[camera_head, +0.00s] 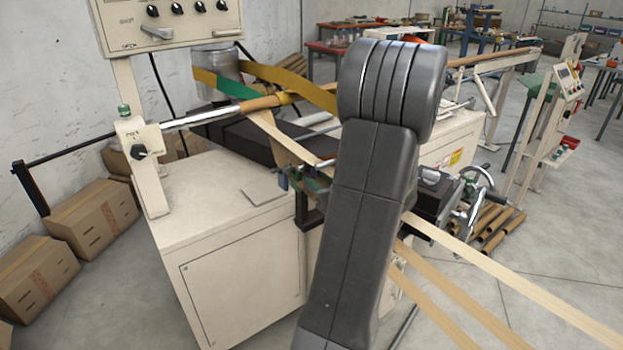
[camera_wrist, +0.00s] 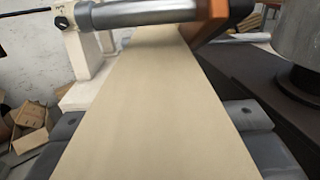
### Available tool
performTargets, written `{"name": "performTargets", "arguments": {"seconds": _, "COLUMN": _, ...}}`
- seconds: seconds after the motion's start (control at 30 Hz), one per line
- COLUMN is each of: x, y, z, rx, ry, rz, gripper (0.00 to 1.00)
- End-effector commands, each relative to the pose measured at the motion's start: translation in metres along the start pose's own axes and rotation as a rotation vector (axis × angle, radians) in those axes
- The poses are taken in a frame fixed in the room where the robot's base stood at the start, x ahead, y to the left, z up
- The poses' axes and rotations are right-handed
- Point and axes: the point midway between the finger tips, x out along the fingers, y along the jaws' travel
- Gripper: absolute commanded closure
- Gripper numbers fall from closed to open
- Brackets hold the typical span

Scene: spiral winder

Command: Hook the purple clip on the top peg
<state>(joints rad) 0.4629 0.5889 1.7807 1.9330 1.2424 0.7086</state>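A small bluish-purple piece (camera_head: 283,179), perhaps the purple clip, shows beside green parts at the winder's black bracket (camera_head: 309,212). It is too small to be sure. I cannot make out the top peg; my arm may hide it. In the wrist view my gripper (camera_wrist: 155,115) shows as two dark grey fingers far apart, at the lower left and lower right. A wide beige paper strip (camera_wrist: 150,95) runs between the camera and the space between them, hiding their inner edges. I see no clip in the fingers.
The cream winder cabinet (camera_head: 240,260) stands left of my arm. A steel mandrel (camera_head: 200,117) with a brown tube (camera_head: 262,102) crosses above it. Yellow-green belts (camera_head: 235,88) and paper strips (camera_head: 470,310) run nearby.

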Motion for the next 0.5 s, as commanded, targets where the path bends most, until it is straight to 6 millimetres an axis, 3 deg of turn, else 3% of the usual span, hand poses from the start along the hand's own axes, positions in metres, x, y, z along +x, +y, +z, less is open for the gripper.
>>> {"name": "performTargets", "arguments": {"seconds": 0.2, "x": -0.050, "y": -0.002, "z": -0.006, "rx": 0.000, "ry": 0.002, "rz": -0.004, "gripper": 0.64}}
{"name": "performTargets", "arguments": {"seconds": 0.5, "x": -0.097, "y": -0.001, "z": -0.006, "rx": 0.001, "ry": 0.002, "rz": 0.001, "gripper": 0.64}}
